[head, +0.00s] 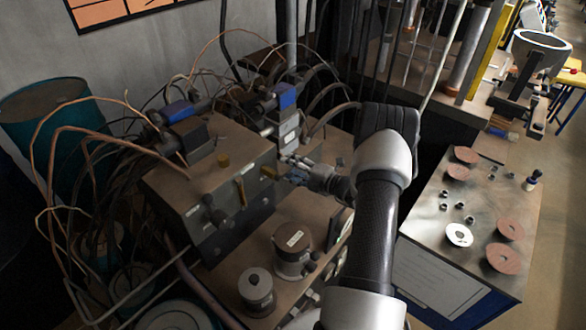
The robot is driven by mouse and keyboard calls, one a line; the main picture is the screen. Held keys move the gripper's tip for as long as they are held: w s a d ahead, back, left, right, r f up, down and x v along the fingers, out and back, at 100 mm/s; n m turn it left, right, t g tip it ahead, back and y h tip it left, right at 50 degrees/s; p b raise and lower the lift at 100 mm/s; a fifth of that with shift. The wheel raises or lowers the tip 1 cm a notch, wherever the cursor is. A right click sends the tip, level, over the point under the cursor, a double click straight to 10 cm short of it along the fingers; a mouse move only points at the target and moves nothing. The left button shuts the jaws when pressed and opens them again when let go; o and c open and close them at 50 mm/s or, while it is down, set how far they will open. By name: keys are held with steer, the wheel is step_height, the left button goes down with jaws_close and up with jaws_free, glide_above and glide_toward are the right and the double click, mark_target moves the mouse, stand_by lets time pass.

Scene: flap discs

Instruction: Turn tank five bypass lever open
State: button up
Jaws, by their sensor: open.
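A grey valve block (215,175) stands left of centre in the head view. Its front face carries a yellow lever (240,192) that points roughly up and down. A second yellow lever (269,173) sits to its right, close to my fingertips, and lies more sideways. I cannot read any label that tells which one is tank five's bypass. My gripper (286,170) is open at the right end of the block's front, its fingers pointing left towards the second lever. I cannot tell whether they touch it.
Black knobs (212,212) stick out of the block's front. Two lidded pots (292,250) (256,290) stand on the bench below. Loose copper wires and hoses (80,135) crowd the left. A metal-topped table (470,225) with flap discs (503,258) and nuts stands at the right.

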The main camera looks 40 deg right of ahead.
steer(key=v, duration=1.2)
